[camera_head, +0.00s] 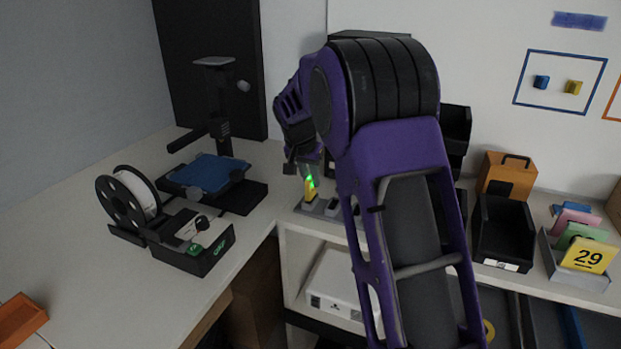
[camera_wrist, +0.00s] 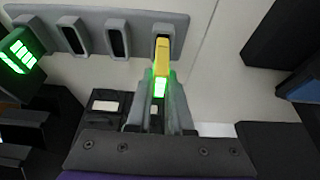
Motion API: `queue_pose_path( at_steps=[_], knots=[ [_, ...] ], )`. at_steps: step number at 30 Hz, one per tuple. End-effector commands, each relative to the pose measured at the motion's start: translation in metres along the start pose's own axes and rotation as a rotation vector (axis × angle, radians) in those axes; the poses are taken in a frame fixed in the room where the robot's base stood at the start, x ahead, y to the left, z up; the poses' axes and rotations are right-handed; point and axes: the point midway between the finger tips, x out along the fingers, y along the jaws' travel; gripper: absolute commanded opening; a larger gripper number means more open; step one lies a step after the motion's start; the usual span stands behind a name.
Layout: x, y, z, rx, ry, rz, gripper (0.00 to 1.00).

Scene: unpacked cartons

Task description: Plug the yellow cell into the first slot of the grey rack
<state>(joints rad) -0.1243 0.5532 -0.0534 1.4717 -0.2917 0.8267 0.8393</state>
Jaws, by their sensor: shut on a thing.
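The grey rack (camera_wrist: 95,33) runs across the top of the wrist view, with several dark slots in a row. It also shows on the counter in the head view (camera_head: 319,208). The yellow cell (camera_wrist: 163,57) is at the rack's right-end slot in the wrist view, its far end at the slot mouth; how deep it sits is unclear. In the head view the cell (camera_head: 310,189) stands upright at the rack's left end, with a green glow above it. My gripper (camera_wrist: 160,97) is shut on the cell's near end, where a green light shows between the fingers.
In the head view, a 3D printer (camera_head: 213,175), filament spool (camera_head: 128,196) and black box (camera_head: 199,243) stand left. Black bins (camera_head: 503,233) and an orange case (camera_head: 506,174) stand right.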

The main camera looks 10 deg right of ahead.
Motion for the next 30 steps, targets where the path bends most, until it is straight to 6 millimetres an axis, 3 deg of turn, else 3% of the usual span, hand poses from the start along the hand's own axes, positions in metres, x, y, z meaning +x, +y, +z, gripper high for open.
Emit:
queue_pose_path(
  at_steps=[30],
  knots=[
    [0.0070,-0.0006,0.0031,0.000,0.000,-0.001,0.00]
  ],
)
